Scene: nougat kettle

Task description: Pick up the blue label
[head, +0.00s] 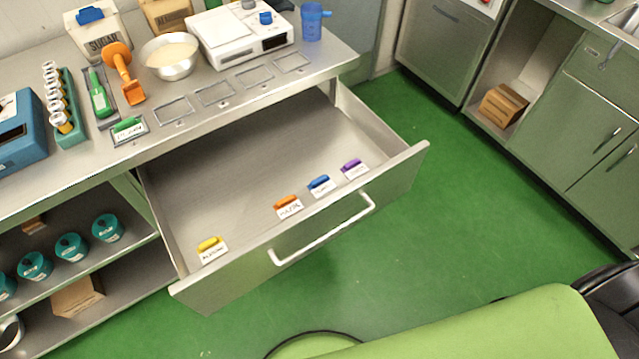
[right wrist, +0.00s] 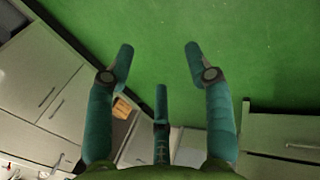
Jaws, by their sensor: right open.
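The blue label (head: 320,184) is a white card with a blue grip on top. It lies in the open drawer (head: 240,150) near its front, between the orange label (head: 287,205) and the purple label (head: 353,169). A yellow label (head: 210,248) lies at the drawer's front left. My right gripper (right wrist: 157,62) shows in the right wrist view with its teal fingers spread, open and empty, above the green floor. It is away from the labels, and no label shows in that view. My left gripper is not in view.
The drawer handle (head: 322,229) sticks out in front. The counter above holds a bowl (head: 169,57), a white scale (head: 238,38), empty label frames (head: 215,93), and a green label (head: 128,126). Teal jars (head: 107,228) stand on the shelf at left. Green floor (head: 450,190) is free at right.

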